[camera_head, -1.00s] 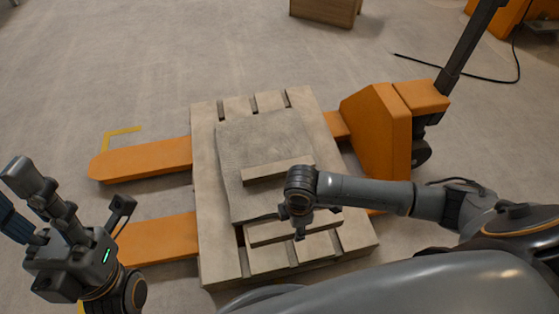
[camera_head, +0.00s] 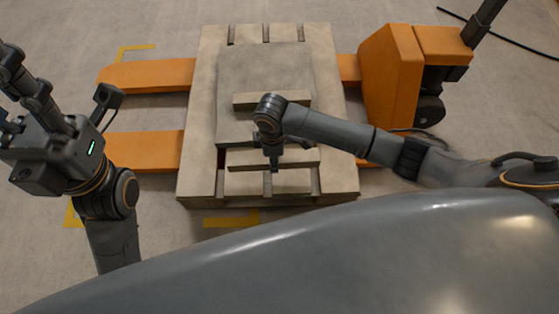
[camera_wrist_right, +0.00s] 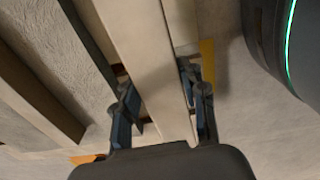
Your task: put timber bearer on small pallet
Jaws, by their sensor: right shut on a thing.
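The small pallet (camera_head: 344,178) is pale and slatted, lying across orange forks. A timber bearer (camera_head: 300,157), a pale straight bar, lies crosswise over its near part. My right gripper (camera_head: 272,160) is shut on this bearer from above. In the right wrist view the bearer (camera_wrist_right: 145,60) runs between the two fingers of the gripper (camera_wrist_right: 165,110). I cannot tell whether the bearer touches the pallet. My left gripper (camera_head: 15,95) is empty at the far left, away from the pallet; its fingers are partly cut off by the picture edge.
A grey slab (camera_head: 255,70) lies on the pallet, with a second pale bar (camera_head: 292,99) on it. The orange pallet truck (camera_head: 390,75) stands at the right, its forks (camera_head: 150,75) sticking out left. Yellow floor marks (camera_head: 232,218) lie near the pallet. Floor at left is clear.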

